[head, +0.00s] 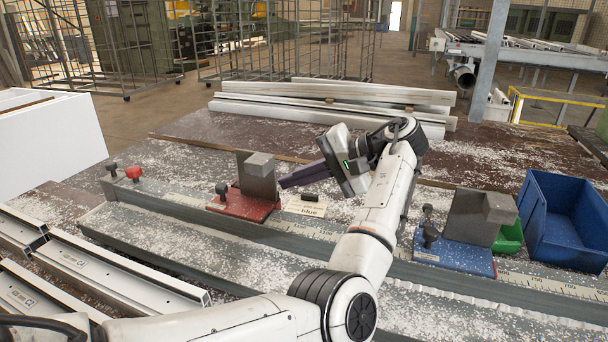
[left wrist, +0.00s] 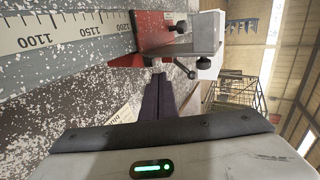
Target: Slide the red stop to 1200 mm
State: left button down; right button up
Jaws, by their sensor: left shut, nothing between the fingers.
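The red stop (head: 243,203) sits on the scaled rail (head: 180,198), with a grey upright block (head: 258,177) and a dark clamp knob (head: 222,188). It also shows in the left wrist view (left wrist: 155,35), its near edge close to the 1200 mark of the scale (left wrist: 85,30); the exact reading cannot be told. My left gripper (head: 282,184) is shut and empty, its dark fingers pointing at the block's right side. The fingertips (left wrist: 159,76) are very close to the stop; whether they touch cannot be told. My right gripper is not in view.
A blue stop (head: 455,257) stands on the rail to the right, with a green bin (head: 509,238) and a blue bin (head: 563,225) behind it. A label card (head: 306,207) reading "blue" lies beside the red stop. A red knob (head: 133,172) is at the rail's left end. Metal profiles (head: 330,100) lie behind.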

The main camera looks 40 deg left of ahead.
aim_at(260, 181)
pick_arm(q)
jog(key=x, duration=0.2)
jog(key=r+x, duration=0.1)
jog(key=x, duration=0.2)
jog(key=a+x, duration=0.1)
jog(key=x, duration=0.2)
jog(key=shift+s+r+p, duration=0.1)
jog(key=shift+r+p, duration=0.2)
jog(key=shift+r, duration=0.05)
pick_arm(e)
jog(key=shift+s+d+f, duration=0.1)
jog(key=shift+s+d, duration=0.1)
